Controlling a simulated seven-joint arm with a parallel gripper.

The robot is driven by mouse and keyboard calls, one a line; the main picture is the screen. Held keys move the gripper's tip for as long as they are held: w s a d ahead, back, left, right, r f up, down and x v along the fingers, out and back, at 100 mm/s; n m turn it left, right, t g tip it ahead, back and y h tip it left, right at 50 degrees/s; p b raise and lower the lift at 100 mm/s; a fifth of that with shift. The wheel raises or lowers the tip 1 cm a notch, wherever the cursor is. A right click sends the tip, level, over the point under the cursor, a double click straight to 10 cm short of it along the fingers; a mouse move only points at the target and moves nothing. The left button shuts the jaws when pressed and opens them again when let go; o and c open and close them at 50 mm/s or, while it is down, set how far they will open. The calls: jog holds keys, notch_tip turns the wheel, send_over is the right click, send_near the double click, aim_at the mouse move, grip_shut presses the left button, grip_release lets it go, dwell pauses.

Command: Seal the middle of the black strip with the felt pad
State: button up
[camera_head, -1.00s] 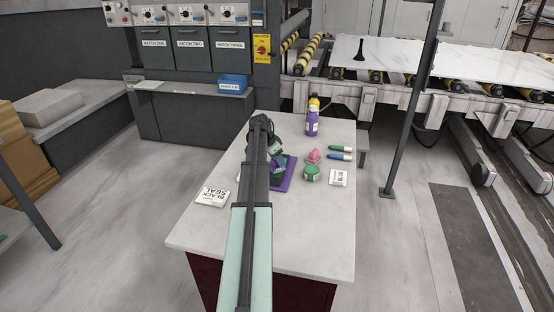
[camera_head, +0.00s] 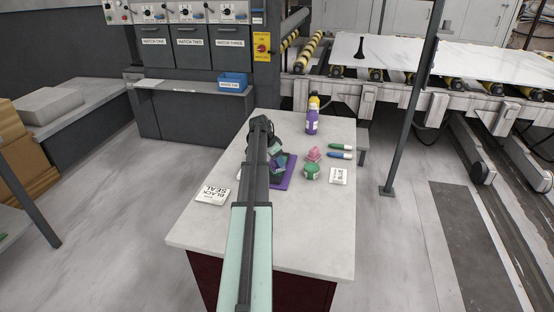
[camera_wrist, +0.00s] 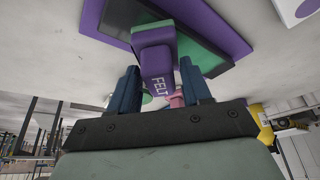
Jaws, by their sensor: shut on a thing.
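My gripper (camera_wrist: 160,66) is shut on the purple felt pad (camera_wrist: 156,58), which is marked FELT in the wrist view. Its blue fingers stand on either side of the pad. The pad is over a purple-edged board (camera_wrist: 232,42) with a green and dark face; I cannot tell whether they touch. In the head view, my arm hides much of the board (camera_head: 289,182) and my gripper (camera_head: 278,166).
A white BLACK SEAL card (camera_head: 212,196) lies left on the pale table (camera_head: 220,240). Right of the board are a green jar (camera_head: 311,173), a pink item (camera_head: 313,154), two markers (camera_head: 340,151) and a white card (camera_head: 338,176). The front table is clear.

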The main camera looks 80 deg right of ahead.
jog(key=shift+f, duration=0.35)
jog(key=shift+d, duration=0.45)
jog(key=shift+a+f, duration=0.25)
jog(key=shift+a, duration=0.3)
jog(key=shift+c, duration=0.4)
jog(key=shift+d+r, duration=0.1)
jog(key=shift+r, duration=2.95)
